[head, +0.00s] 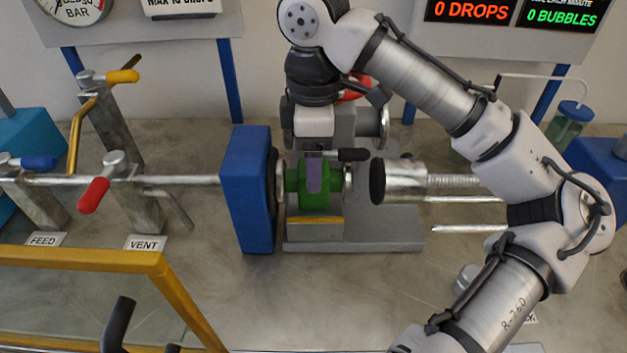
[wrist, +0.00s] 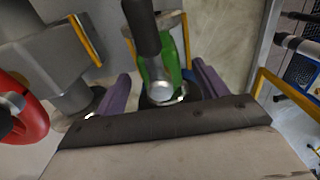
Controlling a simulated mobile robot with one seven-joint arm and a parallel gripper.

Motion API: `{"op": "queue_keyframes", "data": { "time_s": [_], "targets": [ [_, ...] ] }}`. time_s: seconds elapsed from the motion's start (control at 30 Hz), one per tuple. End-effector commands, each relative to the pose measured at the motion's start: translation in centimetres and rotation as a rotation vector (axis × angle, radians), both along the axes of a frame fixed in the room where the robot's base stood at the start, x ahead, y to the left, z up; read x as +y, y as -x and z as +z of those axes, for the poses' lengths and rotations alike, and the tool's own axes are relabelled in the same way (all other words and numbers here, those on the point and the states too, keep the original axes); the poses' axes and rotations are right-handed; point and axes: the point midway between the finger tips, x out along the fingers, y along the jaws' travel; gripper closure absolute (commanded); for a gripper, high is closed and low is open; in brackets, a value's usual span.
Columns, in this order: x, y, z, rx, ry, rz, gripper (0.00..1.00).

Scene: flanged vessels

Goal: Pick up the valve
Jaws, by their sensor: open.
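The valve (head: 300,199) has a green body, metal flanges and a black lever handle. It sits over a yellow-edged block (head: 315,231), between a blue plate (head: 247,190) on the left and a dark-faced metal ram (head: 400,181) on the right. My gripper (head: 314,174) is directly over the valve, with a purple finger in front of its green body. In the wrist view the valve (wrist: 171,60) shows between the two spread purple fingers of my gripper (wrist: 162,72), with its black handle toward the camera. The fingers look apart from the body; contact is hard to judge.
Pipework with a red-handled lever (head: 93,195) and a yellow-handled lever (head: 122,76) stands left. A yellow-framed clear guard (head: 85,262) is at the front left. A red handwheel (wrist: 28,108) is at the left of the wrist view. The front middle bench is clear.

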Motion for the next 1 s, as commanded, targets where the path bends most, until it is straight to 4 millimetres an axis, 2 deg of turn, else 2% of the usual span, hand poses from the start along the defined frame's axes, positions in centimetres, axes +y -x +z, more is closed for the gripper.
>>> {"op": "queue_keyframes", "data": {
  "time_s": [0.1,0.2,0.5,1.0],
  "targets": [
    [0.1,0.1,-1.8,0.002,-0.001,0.000,0.28],
    [0.1,0.1,-2.8,0.001,-0.002,-0.001,0.28],
    [0.1,0.1,-3.2,-0.001,0.000,-0.001,0.29],
    [0.1,0.1,-3.1,0.000,0.000,-0.001,0.95]
  ]
}}
